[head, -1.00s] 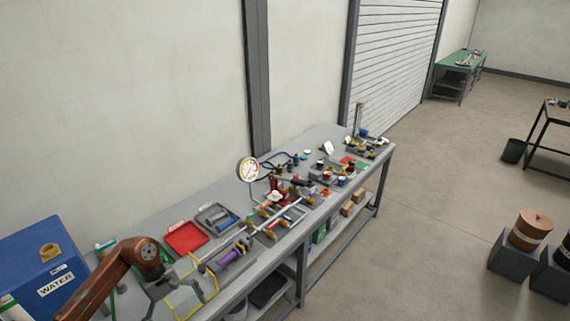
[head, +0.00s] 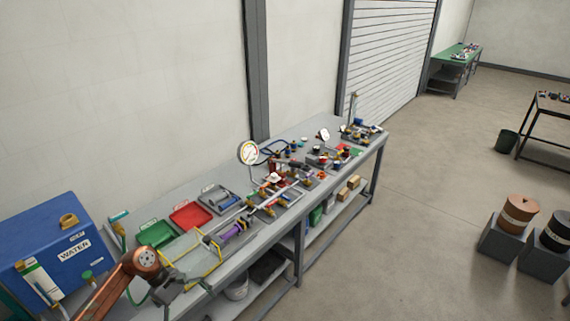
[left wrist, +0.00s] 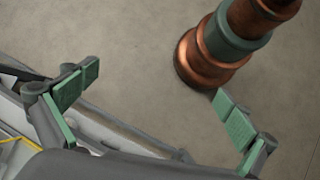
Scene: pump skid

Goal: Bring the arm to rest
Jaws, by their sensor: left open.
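My left arm, copper-coloured, comes in at the lower left of the head view. Its dark grey gripper (head: 172,292) is by the near end of the long grey bench (head: 172,205). In the left wrist view, the left gripper (left wrist: 155,102) has its two green-padded fingers wide apart, with nothing between them. Bare floor shows beyond them. A copper and green jointed part, coloured like my arm, shows at the top right there. My right gripper is in neither view.
A blue WATER tank (head: 55,245) stands left of the arm. A green tray (head: 157,233), a red tray (head: 190,215), a purple part (head: 234,232) and a gauge (head: 248,152) are on the bench. The floor (head: 400,240) right of the bench is open.

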